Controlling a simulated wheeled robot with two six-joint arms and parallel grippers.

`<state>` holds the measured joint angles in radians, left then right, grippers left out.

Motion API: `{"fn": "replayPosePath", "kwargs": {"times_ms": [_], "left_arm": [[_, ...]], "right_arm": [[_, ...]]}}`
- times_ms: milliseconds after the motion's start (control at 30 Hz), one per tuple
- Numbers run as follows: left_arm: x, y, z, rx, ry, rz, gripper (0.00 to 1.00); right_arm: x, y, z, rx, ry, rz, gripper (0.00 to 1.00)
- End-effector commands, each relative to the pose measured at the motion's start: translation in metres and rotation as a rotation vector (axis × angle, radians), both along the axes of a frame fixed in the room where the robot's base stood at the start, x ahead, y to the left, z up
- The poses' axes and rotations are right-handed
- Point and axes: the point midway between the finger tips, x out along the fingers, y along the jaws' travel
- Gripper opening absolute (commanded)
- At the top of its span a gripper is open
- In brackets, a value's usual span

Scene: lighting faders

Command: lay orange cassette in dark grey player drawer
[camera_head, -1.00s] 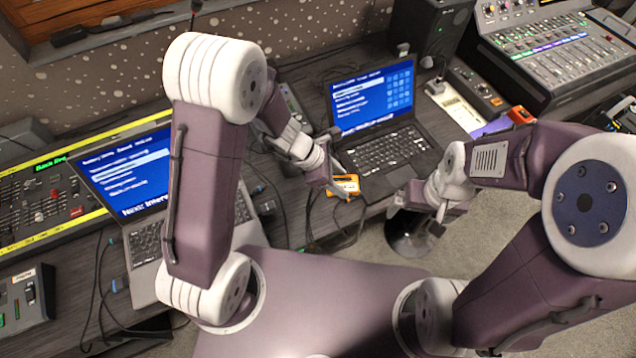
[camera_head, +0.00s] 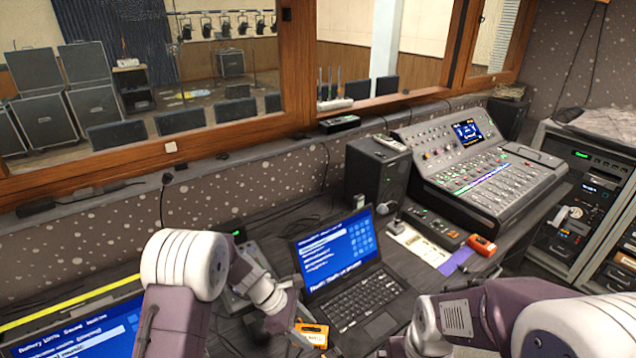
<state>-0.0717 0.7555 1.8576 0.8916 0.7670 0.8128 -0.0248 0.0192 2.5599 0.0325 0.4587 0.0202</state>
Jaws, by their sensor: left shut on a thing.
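My left gripper (camera_head: 301,327) is shut on the orange cassette (camera_head: 314,335), near the bottom edge of the picture. The cassette is just off the front left corner of the middle laptop and partly covered by the gripper. My right arm comes in at the bottom right; its gripper is mostly cut off by the bottom edge, so its fingers do not show. A rack (camera_head: 553,253) with dark devices stands at the far right. I cannot tell for sure which of them is the dark grey player or how its drawer stands.
An open laptop (camera_head: 352,308) stands beside my left gripper. A speaker (camera_head: 372,180) and a mixing console (camera_head: 490,180) stand behind it. Another orange item (camera_head: 482,245) lies on the desk near a purple strip (camera_head: 455,262). Cables run over the desk at the left.

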Motion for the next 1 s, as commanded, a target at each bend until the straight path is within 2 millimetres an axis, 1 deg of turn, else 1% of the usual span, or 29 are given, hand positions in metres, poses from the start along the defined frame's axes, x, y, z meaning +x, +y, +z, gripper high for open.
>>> {"fn": "replayPosePath", "kwargs": {"times_ms": [67, 167, 267, 300, 400, 500, 600, 733, 1000], "left_arm": [[0.002, 0.010, -0.002, 0.000, 0.000, -0.161, 0.03], [-0.003, 0.027, -0.003, 0.001, 0.001, -0.404, 0.03], [-0.012, 0.059, -0.002, 0.000, 0.002, -0.696, 0.03], [-0.017, 0.074, 0.000, 0.001, 0.000, -0.823, 0.03], [-0.026, 0.111, 0.008, 0.001, 0.001, -1.093, 0.03], [-0.033, 0.139, 0.021, 0.001, 0.000, -1.287, 0.03], [-0.044, 0.156, 0.030, 0.000, 0.001, -1.409, 0.03], [-0.052, 0.159, 0.034, -0.002, 0.001, -1.461, 0.03], [-0.052, 0.158, 0.034, -0.002, 0.000, -1.478, 0.03]], "right_arm": [[0.000, 0.000, 0.000, 0.000, 0.000, 0.000, 0.99], [0.000, 0.000, 0.000, 0.000, 0.000, 0.000, 0.99], [0.000, 0.000, 0.000, 0.000, 0.000, 0.000, 0.99], [0.000, 0.000, 0.000, 0.000, 0.000, 0.000, 0.99], [0.000, 0.000, 0.000, 0.000, 0.000, 0.000, 0.99], [0.000, 0.000, 0.000, 0.000, 0.000, 0.000, 0.99], [0.000, 0.000, 0.000, 0.000, 0.000, 0.000, 0.99], [0.000, 0.000, 0.000, 0.000, 0.000, 0.000, 0.99], [0.000, 0.000, 0.000, 0.000, 0.000, 0.000, 0.99]]}}
